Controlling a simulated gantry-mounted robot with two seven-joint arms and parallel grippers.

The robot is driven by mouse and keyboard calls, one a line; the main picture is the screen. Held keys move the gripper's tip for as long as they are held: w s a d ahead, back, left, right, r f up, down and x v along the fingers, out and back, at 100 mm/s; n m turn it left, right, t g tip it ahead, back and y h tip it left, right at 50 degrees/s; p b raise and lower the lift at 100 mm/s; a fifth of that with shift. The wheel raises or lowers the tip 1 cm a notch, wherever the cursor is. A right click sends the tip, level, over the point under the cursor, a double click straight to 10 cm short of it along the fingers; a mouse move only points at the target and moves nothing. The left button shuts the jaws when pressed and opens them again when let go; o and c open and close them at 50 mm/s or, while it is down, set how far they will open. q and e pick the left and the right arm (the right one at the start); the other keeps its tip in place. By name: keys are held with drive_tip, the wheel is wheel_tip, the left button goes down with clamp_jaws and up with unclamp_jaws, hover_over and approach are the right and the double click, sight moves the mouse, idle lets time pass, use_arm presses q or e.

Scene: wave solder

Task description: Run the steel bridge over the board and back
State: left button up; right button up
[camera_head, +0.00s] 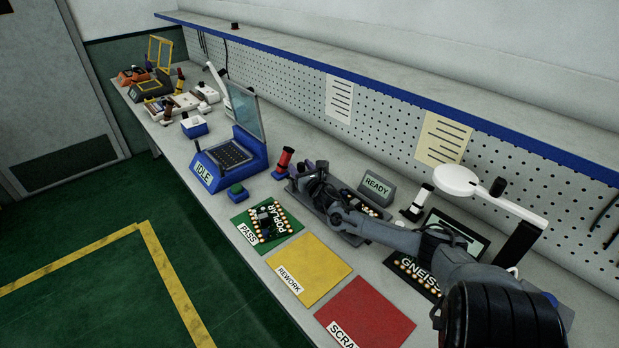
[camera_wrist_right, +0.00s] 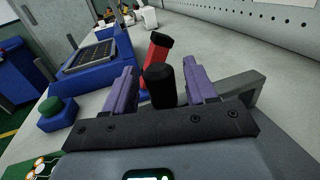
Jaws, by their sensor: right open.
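My right gripper (camera_head: 313,169) is at the far left end of a dark grey fixture (camera_head: 346,237) in the head view. A board (camera_head: 369,208) with gold contacts lies in the fixture, partly hidden by my arm. In the right wrist view, the two purple fingers (camera_wrist_right: 160,91) are apart, with an upright black knob (camera_wrist_right: 159,86) between them and gaps showing at its sides. A grey bar (camera_wrist_right: 240,85) extends behind the right finger; I cannot tell whether it is the steel bridge or the fixture's edge. My left gripper is not in view.
A green PASS mat (camera_head: 287,233) holds a POPLAR board; yellow (camera_head: 316,266) and red (camera_head: 372,318) mats are clear. A READY sign (camera_head: 377,186) stands behind.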

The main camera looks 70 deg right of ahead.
drive_tip(key=p+v, duration=0.2)
drive_tip(key=v, duration=0.5)
drive_tip(key=shift+s+a, duration=0.15)
drive_tip(key=shift+s+a+p, duration=0.35)
drive_tip(key=shift+s, duration=0.05)
